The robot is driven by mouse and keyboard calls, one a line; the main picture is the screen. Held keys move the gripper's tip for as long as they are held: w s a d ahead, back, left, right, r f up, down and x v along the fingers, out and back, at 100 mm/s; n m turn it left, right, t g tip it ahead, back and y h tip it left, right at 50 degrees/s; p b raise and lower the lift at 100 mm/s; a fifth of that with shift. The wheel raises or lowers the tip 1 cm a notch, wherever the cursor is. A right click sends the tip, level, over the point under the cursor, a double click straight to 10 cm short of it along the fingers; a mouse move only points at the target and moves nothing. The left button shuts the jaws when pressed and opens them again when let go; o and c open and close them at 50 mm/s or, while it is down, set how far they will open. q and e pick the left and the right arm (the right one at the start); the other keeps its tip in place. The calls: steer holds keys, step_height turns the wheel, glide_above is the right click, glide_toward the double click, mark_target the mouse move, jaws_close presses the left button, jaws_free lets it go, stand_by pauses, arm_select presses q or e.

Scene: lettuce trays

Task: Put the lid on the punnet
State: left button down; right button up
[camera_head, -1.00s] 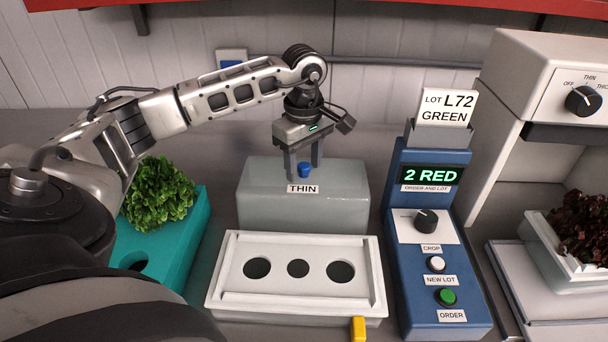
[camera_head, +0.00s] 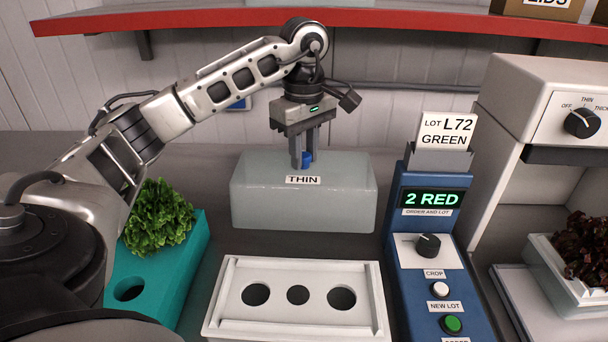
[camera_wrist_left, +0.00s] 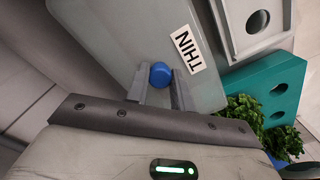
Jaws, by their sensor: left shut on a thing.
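The lid is a grey translucent box-shaped cover (camera_head: 300,210) marked THIN, with a blue knob (camera_head: 307,158) on top. My left gripper (camera_head: 303,164) is shut on the knob. The lid hangs level, behind the white tray with three round holes (camera_head: 373,310). In the left wrist view the fingers pinch the knob (camera_wrist_left: 160,74), with the lid (camera_wrist_left: 120,35) beneath. A white punnet-like container (camera_head: 545,262) with dark red lettuce stands at the right edge, partly cut off. I cannot tell for certain which container is the task's punnet. My right gripper is not in view.
A teal block (camera_head: 190,270) with a hole and green lettuce (camera_head: 157,217) is at left. A blue console (camera_head: 400,262) reading 2 RED stands right of the lid. A white machine (camera_head: 530,80) stands at far right. A red shelf (camera_head: 200,22) runs above.

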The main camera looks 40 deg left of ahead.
arm_select(q)
step_height(320, 180, up, 4)
steer(key=shift+r+p, duration=0.1)
steer(key=shift+p, duration=0.85)
step_height(320, 180, up, 2)
steer(key=shift+r+p, duration=0.1)
steer(key=shift+p, duration=0.85)
steer(key=shift+r, duration=0.85)
